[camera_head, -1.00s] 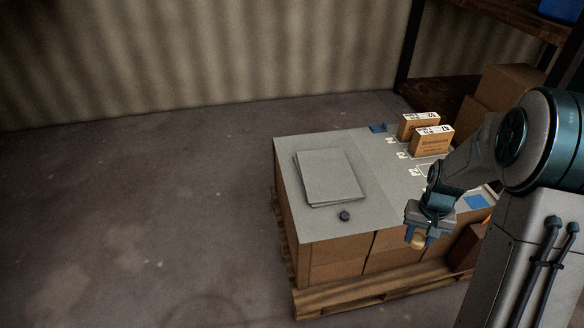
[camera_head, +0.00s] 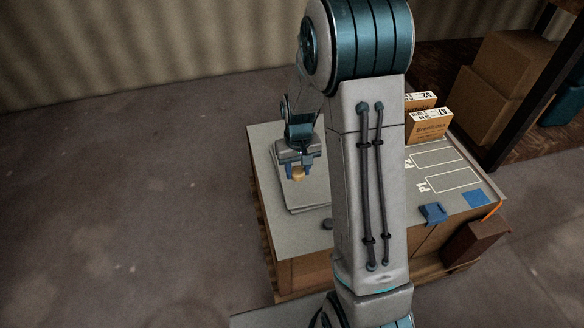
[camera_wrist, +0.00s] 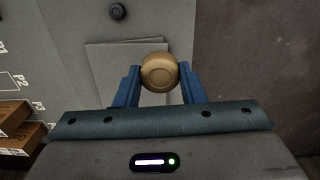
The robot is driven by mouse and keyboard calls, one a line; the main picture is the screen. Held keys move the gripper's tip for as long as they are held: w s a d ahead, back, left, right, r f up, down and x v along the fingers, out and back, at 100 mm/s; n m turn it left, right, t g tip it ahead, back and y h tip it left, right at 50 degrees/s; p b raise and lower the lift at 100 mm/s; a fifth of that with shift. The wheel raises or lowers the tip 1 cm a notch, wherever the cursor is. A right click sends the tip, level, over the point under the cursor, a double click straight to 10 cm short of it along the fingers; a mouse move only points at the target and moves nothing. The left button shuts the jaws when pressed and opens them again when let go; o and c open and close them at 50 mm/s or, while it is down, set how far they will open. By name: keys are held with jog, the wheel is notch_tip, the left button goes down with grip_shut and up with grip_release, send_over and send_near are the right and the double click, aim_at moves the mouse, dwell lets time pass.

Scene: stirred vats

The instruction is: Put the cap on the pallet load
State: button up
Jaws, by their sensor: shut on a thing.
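My gripper (camera_head: 299,172) is shut on a tan, round, knob-like piece (camera_head: 298,174). I cannot tell whether this piece is the cap. In the wrist view the tan piece (camera_wrist: 160,72) sits between the two blue fingers. The pallet load (camera_head: 285,272) is a block of brown cartons with a grey top. Flat light-grey stacked sheets (camera_head: 308,200) lie on that top, partly hidden by my arm. They also show in the wrist view (camera_wrist: 110,62). My gripper is over the sheets; the height between cannot be told. A dark round knob (camera_wrist: 118,11) is beside the sheets.
Two labelled cartons (camera_head: 430,127) stand at the back right of the top, near marked slots (camera_head: 447,180). A blue piece (camera_head: 433,213) and a blue square (camera_head: 476,198) are at the front right. A brown box (camera_head: 476,242) is at the load's side. Open floor is left.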

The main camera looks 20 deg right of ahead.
jog(key=s+d+f+n+b, duration=0.2)
jog(key=s+d+f+b, duration=0.2)
jog(key=s+f+b, duration=0.3)
jog(key=s+d+f+n+b, duration=0.3)
jog(key=s+d+f+b, duration=0.15)
jog(key=f+b, duration=0.35)
send_over(296, 239)
notch_tip(296, 239, down, 8)
jog(key=shift+r, duration=0.25)
jog(key=shift+f+b, duration=0.65)
jog(key=shift+f, duration=1.35)
jog(key=shift+f, duration=0.1)
jog(key=o, duration=0.5)
jog(key=shift+f, duration=0.1)
jog(key=o, duration=0.4)
